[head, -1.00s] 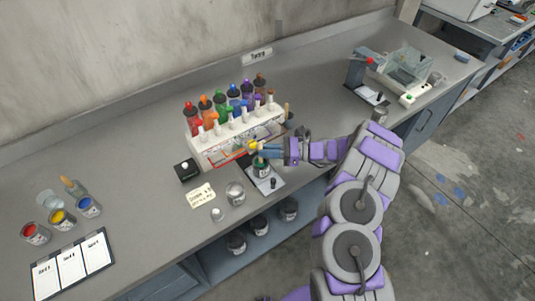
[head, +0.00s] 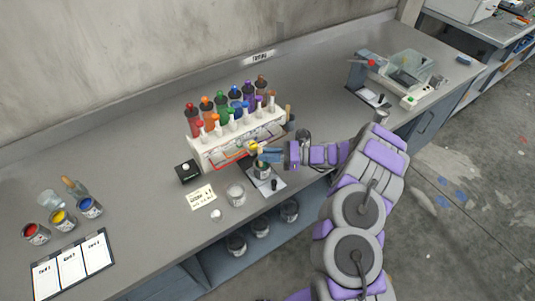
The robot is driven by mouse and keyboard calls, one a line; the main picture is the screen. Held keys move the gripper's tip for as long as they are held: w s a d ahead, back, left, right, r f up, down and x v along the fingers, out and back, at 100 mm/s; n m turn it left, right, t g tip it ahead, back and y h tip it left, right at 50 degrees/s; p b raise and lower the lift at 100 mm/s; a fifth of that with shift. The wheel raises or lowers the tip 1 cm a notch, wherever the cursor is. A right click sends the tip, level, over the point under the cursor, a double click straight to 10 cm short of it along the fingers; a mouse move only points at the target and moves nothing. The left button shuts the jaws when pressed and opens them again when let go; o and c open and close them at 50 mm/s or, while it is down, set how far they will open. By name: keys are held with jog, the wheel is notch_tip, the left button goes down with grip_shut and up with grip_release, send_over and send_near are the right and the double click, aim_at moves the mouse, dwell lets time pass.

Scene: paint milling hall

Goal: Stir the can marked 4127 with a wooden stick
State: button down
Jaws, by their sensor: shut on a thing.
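My gripper (head: 262,153) is at the middle of the bench, just in front of the bottle rack. It is shut on a thin pale stick (head: 259,148), mostly hidden by the fingers. Right under the gripper, a small open can (head: 263,170) with dark green contents stands on a scale-like plate. I cannot tell whether the stick's lower end touches the contents. No number 4127 can be read on this can or on the other cans at this size.
A white rack (head: 215,151) holds several coloured bottles behind the gripper. A black box (head: 188,172), a written card (head: 202,196) and a pale cup (head: 236,194) stand to the left. Cans (head: 262,226) sit on the lower shelf.

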jog(key=shift+w+d, duration=0.1)
dwell(0.3)
jog(key=shift+d+r, duration=0.1)
jog(key=shift+r, duration=0.4)
jog(key=shift+r+p, duration=1.55)
jog(key=shift+r, duration=1.1)
jog(key=shift+r, duration=0.1)
notch_tip(320, 180, up, 5)
jog(key=p, duration=0.2)
jog(key=shift+p, duration=0.35)
